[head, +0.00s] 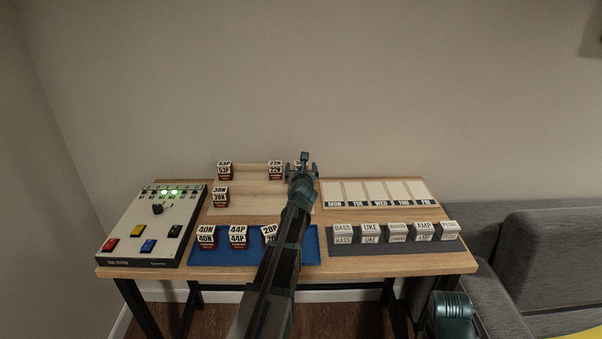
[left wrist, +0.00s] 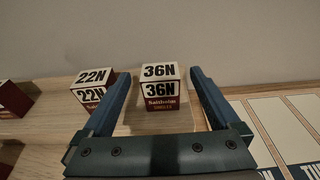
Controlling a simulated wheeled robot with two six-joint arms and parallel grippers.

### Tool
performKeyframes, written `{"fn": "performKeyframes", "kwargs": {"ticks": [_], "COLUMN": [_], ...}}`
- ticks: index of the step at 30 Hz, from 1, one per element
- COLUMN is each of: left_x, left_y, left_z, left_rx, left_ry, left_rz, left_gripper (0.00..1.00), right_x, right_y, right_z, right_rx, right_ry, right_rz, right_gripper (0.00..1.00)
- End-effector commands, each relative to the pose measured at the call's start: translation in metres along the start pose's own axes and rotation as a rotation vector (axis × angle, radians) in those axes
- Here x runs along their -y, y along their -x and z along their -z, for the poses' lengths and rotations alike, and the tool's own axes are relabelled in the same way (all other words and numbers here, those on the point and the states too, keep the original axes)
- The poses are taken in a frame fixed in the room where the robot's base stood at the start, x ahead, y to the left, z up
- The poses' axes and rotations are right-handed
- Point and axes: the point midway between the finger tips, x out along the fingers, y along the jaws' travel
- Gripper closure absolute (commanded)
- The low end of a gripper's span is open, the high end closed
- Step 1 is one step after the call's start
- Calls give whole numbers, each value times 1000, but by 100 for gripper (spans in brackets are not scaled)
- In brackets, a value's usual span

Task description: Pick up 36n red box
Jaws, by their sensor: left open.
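The 36N box (left wrist: 160,88), white on top and dark red below, stands on the wooden board between the open fingers of my left gripper (left wrist: 162,100) in the left wrist view. The fingers are on either side of it and I see a gap at each side. In the head view my left gripper (head: 302,170) is at the back of the table and mostly covers this box. The 22N box (left wrist: 94,92) stands just left of the left finger; it also shows in the head view (head: 275,171).
A blue tray (head: 213,260) holds several red-and-white boxes, and a grey tray (head: 345,249) holds white labelled blocks. A control panel (head: 150,225) stands at the left. Day cards (head: 375,193) lie at the back right. More boxes (head: 221,196) stand on the board's left side.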

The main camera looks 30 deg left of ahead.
Motion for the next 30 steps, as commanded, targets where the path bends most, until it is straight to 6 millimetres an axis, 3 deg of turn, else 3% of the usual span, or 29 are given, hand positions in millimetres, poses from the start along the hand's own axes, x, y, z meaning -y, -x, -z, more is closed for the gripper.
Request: {"fn": "performKeyframes", "kwargs": {"ticks": [1, 4, 12, 27, 30], "left_x": [0, 0, 0, 0, 0], "left_y": [-13, -25, -26, -26, -26], "left_z": [2, 1, 0, 0, 0], "left_rx": [0, 0, 0, 0, 0], "left_ry": [1, 0, 0, 0, 0], "left_rz": [-1, 0, 1, 1, 1], "left_gripper": [4, 4, 6, 96, 100], "right_x": [0, 1, 0, 0, 0], "right_y": [-4, -6, -6, -6, -6], "right_z": [0, 0, 0, 0, 0], "right_rx": [0, 0, 0, 0, 0], "right_ry": [0, 0, 0, 0, 0], "right_rz": [0, 0, 0, 0, 0], "right_gripper": [50, 50, 50, 50, 50]}}
